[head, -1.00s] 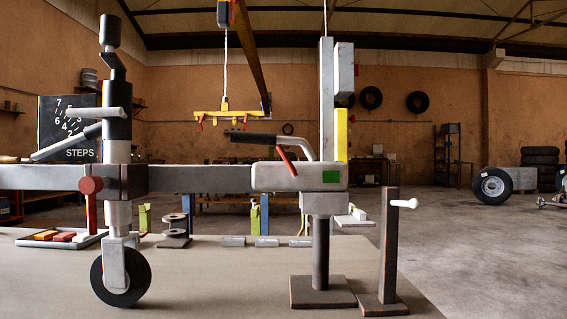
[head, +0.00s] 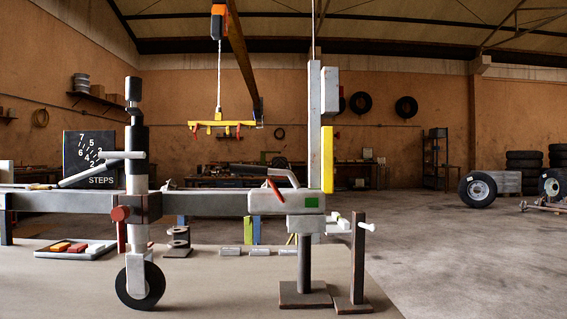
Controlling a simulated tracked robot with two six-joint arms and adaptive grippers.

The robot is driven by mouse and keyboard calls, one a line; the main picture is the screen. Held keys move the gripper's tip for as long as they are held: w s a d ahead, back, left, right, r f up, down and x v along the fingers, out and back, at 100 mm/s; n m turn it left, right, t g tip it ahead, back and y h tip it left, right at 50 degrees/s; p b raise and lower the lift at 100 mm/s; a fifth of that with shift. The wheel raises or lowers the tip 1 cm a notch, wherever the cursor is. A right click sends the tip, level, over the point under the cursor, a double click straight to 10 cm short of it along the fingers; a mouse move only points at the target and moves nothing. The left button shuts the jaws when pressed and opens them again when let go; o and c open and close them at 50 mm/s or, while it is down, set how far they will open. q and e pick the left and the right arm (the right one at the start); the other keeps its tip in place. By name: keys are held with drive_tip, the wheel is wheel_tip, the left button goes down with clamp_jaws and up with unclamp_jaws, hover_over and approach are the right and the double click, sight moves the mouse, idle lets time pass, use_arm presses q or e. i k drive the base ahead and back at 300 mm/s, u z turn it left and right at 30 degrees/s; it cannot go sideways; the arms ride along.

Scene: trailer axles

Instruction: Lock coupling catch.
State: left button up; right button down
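The grey coupling head (head: 270,203) sits at the right end of the drawbar (head: 205,203), with a green patch on its side. Its handle (head: 265,170) has a dark grip pointing left and lies low above the coupling. A small red catch (head: 275,190) slants down from the handle onto the coupling's top; I cannot tell whether it is engaged. The coupling rests over a post stand (head: 304,262). Neither of my grippers is in view.
A jockey wheel (head: 140,280) stands left of the coupling, with a red clamp handle (head: 121,214). A grey upright with a yellow strip (head: 327,158) rises behind the coupling. A short post with a white peg (head: 358,255) stands at right. A yellow lifting beam (head: 225,124) hangs above.

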sight(284, 202)
drive_tip(key=u, duration=1.2)
drive_tip(key=k, duration=1.2)
drive_tip(key=z, duration=0.9)
drive_tip(key=i, duration=1)
drive_tip(key=u, duration=0.05)
